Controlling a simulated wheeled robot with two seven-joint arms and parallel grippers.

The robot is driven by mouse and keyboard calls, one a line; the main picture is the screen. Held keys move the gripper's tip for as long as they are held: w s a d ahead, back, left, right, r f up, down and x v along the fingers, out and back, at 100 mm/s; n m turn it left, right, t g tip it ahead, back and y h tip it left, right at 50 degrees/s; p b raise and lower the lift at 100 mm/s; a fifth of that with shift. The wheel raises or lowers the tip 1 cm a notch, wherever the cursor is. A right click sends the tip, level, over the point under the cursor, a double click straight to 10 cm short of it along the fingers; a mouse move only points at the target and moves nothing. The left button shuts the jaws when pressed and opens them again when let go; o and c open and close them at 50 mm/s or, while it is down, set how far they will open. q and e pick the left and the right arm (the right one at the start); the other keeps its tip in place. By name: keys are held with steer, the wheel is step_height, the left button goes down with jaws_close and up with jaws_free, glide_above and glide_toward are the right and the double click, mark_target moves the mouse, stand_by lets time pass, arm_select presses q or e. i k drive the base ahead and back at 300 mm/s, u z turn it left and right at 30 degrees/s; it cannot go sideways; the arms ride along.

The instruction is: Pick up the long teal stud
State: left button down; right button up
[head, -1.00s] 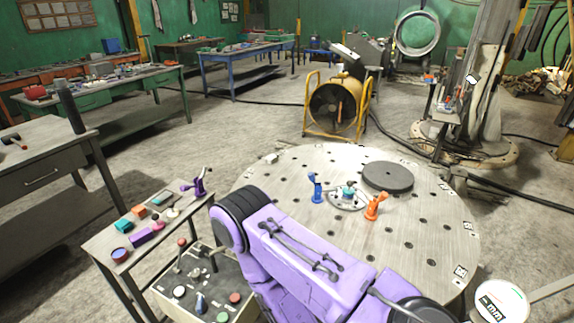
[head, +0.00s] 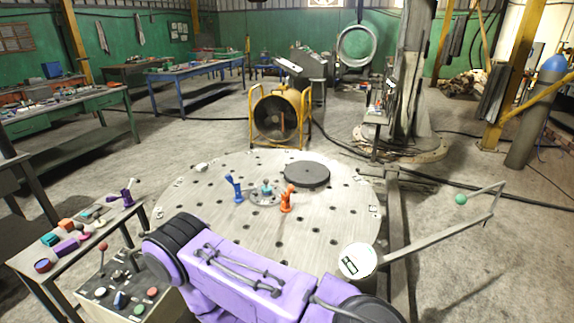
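A small teal piece (head: 266,187) stands upright on a round grey plate (head: 255,200) in the middle of the big round table. It is small in view, and I cannot tell for sure that it is the long teal stud. A teal block (head: 49,239) also lies on the small side table at the left. Neither of my grippers shows in the head view, and nothing visible is touching the teal piece.
On the round table (head: 215,230), a blue clamp-like piece (head: 233,189) and an orange one (head: 287,199) flank the teal piece. A dark disc (head: 307,175) lies behind. The side table (head: 25,263) holds coloured parts.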

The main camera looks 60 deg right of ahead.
mark_target(265, 188)
steer(key=z, duration=1.05)
